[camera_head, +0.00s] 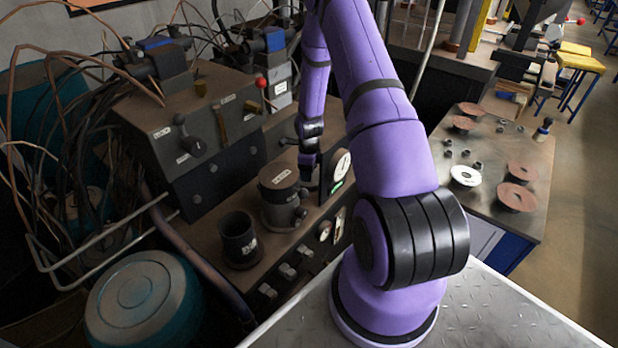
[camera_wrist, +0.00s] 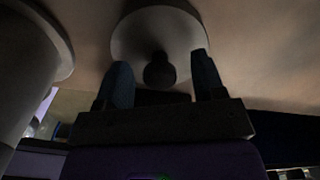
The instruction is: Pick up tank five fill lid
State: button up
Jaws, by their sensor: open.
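A short canister with a brownish round top (camera_head: 279,177) stands on the dark machine bench in the head view. A small label is on its top, too small to read. My gripper (camera_head: 309,172) points down just to the right of this canister. In the wrist view my gripper (camera_wrist: 163,80) is open, with its two fingers apart. A dark round knob (camera_wrist: 160,71) shows between the fingertips, in front of a pale round disc (camera_wrist: 145,36). I cannot tell whether the fingers touch the knob. I cannot tell which part is the tank five fill lid.
An open dark cylinder (camera_head: 238,238) with a label stands front left of the canister. A dial gauge (camera_head: 342,165) is close on the gripper's right. A lever box (camera_head: 190,130) and cables are at left. In the wrist view a large cylinder (camera_wrist: 30,60) stands at left.

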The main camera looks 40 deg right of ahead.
jog(key=shift+f, duration=0.15)
jog(key=c, duration=1)
jog(key=shift+c, duration=0.2)
